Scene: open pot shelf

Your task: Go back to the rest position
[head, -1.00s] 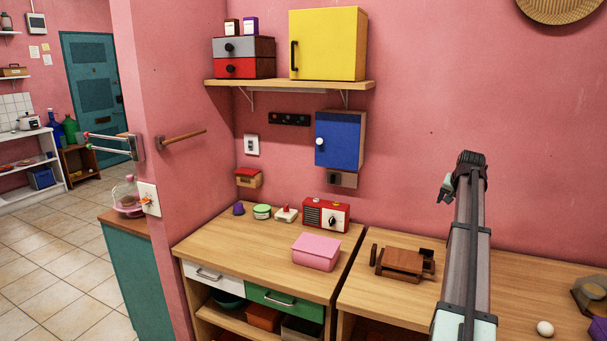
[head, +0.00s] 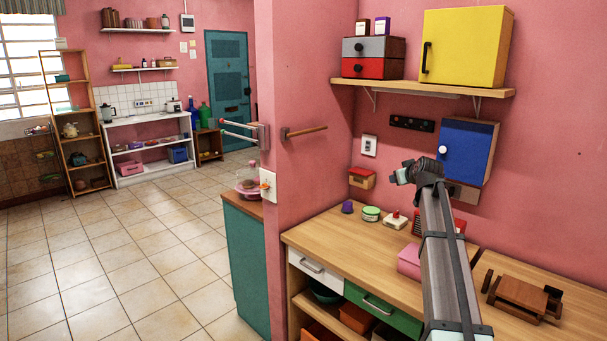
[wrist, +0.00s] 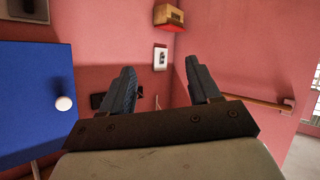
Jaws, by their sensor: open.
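My gripper (wrist: 160,92) is open and empty in the wrist view, its two dark fingers apart with pink wall behind them. In the head view my gripper (head: 404,174) is at the end of my raised arm, above the wooden counter. It appears in front of the wall, left of the blue cabinet (head: 464,150). The blue cabinet door with its white knob also shows at the left of the wrist view (wrist: 32,100). The fingertips are small in the head view.
The counter (head: 345,240) holds a pink box (head: 409,262), a green-lidded tin (head: 371,214) and a brown wooden object (head: 522,295). A shelf (head: 430,87) with a yellow cabinet (head: 462,46) is above. A wooden wall bar (head: 304,132) juts out. Open tiled floor (head: 120,255) lies left.

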